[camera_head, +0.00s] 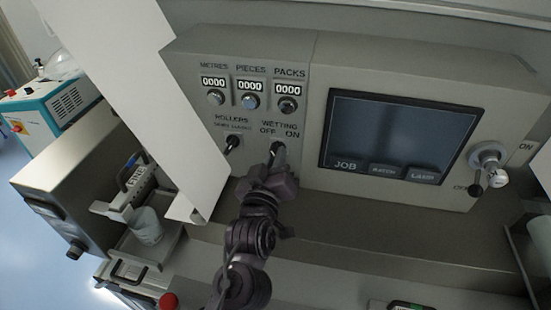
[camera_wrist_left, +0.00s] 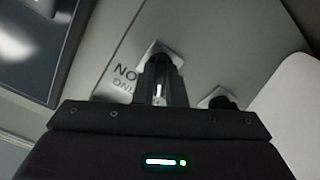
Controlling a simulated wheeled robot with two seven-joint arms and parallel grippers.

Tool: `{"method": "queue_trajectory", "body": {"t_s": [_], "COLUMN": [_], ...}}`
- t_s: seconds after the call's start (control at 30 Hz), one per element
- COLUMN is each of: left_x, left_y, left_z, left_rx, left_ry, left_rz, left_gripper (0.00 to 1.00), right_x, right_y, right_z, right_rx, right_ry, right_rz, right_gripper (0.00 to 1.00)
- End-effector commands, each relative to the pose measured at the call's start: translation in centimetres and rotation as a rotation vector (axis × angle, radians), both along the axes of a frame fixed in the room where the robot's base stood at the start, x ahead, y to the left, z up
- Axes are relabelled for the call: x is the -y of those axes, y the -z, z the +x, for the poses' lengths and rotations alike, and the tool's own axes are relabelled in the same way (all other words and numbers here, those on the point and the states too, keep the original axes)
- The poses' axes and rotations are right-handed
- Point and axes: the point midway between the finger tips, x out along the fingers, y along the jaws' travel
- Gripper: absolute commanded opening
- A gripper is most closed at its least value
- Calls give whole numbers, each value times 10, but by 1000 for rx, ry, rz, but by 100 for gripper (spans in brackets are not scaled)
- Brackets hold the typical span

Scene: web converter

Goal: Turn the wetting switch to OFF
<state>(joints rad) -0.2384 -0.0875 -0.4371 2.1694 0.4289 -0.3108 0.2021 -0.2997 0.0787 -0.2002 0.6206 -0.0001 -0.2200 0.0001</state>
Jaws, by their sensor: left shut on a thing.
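The wetting switch (camera_head: 279,146) is on the grey control panel, under the label WETTING with OFF at its left and ON at its right. My left gripper (camera_head: 277,158) is at the switch and covers most of it in the head view. In the left wrist view, the left gripper's fingers (camera_wrist_left: 162,92) are shut around the switch lever, in front of its square base plate (camera_wrist_left: 160,52). The lever is largely hidden between the fingers, so I cannot tell which way it points. My right gripper is not in view.
The rollers switch (camera_head: 232,142) sits close at the left of the wetting switch. Three knobs under counters are above, including the packs knob (camera_head: 287,104). A screen (camera_head: 398,138) is at the right. A white sheet (camera_head: 125,80) hangs at the left.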

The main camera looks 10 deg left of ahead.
Motion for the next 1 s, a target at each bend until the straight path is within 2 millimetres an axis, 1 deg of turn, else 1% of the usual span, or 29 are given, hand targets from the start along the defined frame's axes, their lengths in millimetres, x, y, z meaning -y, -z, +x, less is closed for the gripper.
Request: {"method": "queue_trajectory", "body": {"t_s": [0.37, 0.4, 0.53, 1.0], "left_x": [0, 0, 0, 1], "left_y": [-1, -1, -1, -1], "left_z": [0, 0, 0, 2], "left_rx": [2, 2, 1, 1], "left_ry": [-1, -1, -1, 1], "left_rz": [-7, -7, -6, -4], "left_gripper": [0, 16, 33, 33], "right_x": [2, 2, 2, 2], "right_y": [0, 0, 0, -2], "right_z": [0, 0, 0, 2], "right_rx": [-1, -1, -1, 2], "right_ry": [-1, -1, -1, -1], "right_rz": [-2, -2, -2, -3], "right_gripper": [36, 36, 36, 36]}}
